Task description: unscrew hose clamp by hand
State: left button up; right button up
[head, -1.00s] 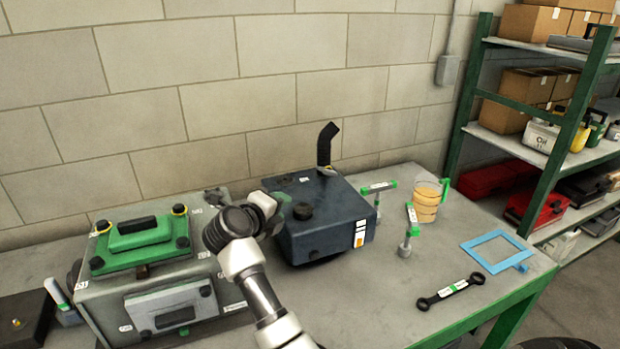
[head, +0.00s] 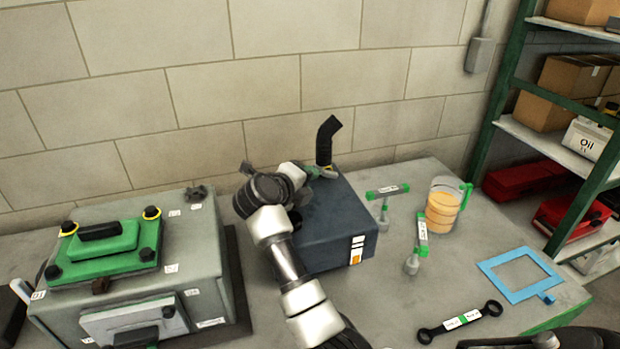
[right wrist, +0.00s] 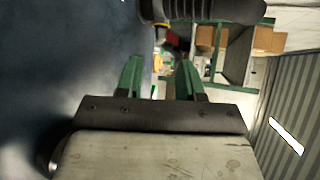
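The black bent hose (head: 326,142) stands upright at the back of the dark blue box (head: 335,222) on the bench. A small clamp (head: 322,169) sits around the hose's base, and my gripper partly hides it. My right gripper (head: 312,171) is at the hose base, just left of the clamp; I cannot tell whether it touches. In the right wrist view its two green fingers (right wrist: 160,78) are apart with nothing clearly between them. The ribbed black hose (right wrist: 205,10) crosses the top of that view, beyond the fingertips. My left gripper is not in view.
A grey engine block (head: 190,255) with a green cover stands left. Right of the box are green-handled tools (head: 388,190), a jug of amber liquid (head: 443,207), a blue frame (head: 520,272) and a black wrench (head: 460,321). The wall is close behind.

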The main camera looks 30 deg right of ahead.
aim_at(323, 174)
jog(key=shift+b+x, duration=0.75)
jog(key=shift+x, duration=0.15)
jog(key=b+x, duration=0.1)
jog(key=x, duration=0.2)
jog(key=shift+w+d+f, duration=0.1)
jog(key=shift+w+d, duration=0.05)
jog(key=shift+d, duration=0.2)
jog(key=shift+w+d+f, duration=0.1)
jog(key=shift+w+d, duration=0.1)
jog(key=shift+d, duration=0.2)
jog(key=shift+w+d+f, duration=0.2)
jog(key=shift+d, duration=0.25)
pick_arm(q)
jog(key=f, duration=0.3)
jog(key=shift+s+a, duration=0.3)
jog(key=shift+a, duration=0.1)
